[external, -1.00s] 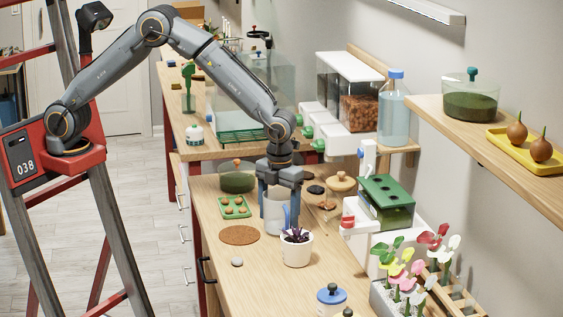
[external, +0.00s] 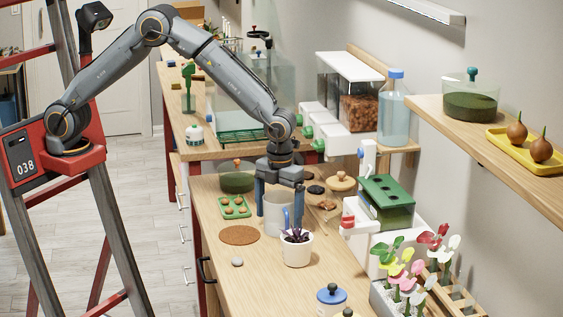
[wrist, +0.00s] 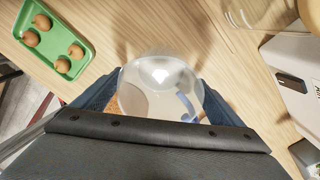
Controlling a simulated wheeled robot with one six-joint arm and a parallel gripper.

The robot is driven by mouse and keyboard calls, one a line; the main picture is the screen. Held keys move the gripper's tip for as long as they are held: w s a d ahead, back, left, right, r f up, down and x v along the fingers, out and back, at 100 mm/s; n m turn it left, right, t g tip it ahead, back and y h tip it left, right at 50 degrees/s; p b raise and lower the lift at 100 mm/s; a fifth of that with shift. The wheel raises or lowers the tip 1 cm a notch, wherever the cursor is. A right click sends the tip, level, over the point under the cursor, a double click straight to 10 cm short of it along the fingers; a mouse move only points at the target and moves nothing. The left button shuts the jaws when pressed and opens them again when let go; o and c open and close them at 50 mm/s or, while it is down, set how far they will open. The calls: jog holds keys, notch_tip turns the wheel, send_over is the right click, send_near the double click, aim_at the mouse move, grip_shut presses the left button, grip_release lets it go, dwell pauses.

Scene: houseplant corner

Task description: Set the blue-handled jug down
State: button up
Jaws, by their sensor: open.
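The jug (external: 273,208) is pale and translucent with a blue handle. It stands upright on the wooden worktop (external: 232,262), just behind a white plant pot (external: 297,252) that hides part of its lower front. My gripper (external: 279,204) points straight down over the jug, with its jaws open and one finger on each side. In the wrist view the jug (wrist: 160,80) is seen from above between the spread fingers (wrist: 158,100). Its blue handle (wrist: 186,104) is on the right side, partly hidden by my gripper's body.
A dark-green bowl (external: 237,182) stands behind. Small dishes and a green-topped box (external: 386,190) are on the right. The front-left worktop is mostly clear.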

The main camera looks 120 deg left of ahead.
notch_tip(320, 180, up, 11)
jog(key=b, duration=0.3)
jog(key=s+d+f+n, duration=0.4)
jog(key=s+d+n, duration=0.5)
jog(key=s, duration=0.4)
jog(key=s+d+f+n+t, duration=0.1)
jog(key=s+d+f+n, duration=0.2)
jog(key=s+d+n, duration=0.7)
jog(key=s+d, duration=0.2)
jog(key=s, duration=0.2)
jog(key=shift+d+f, duration=0.2)
jog(key=shift+f, duration=0.15)
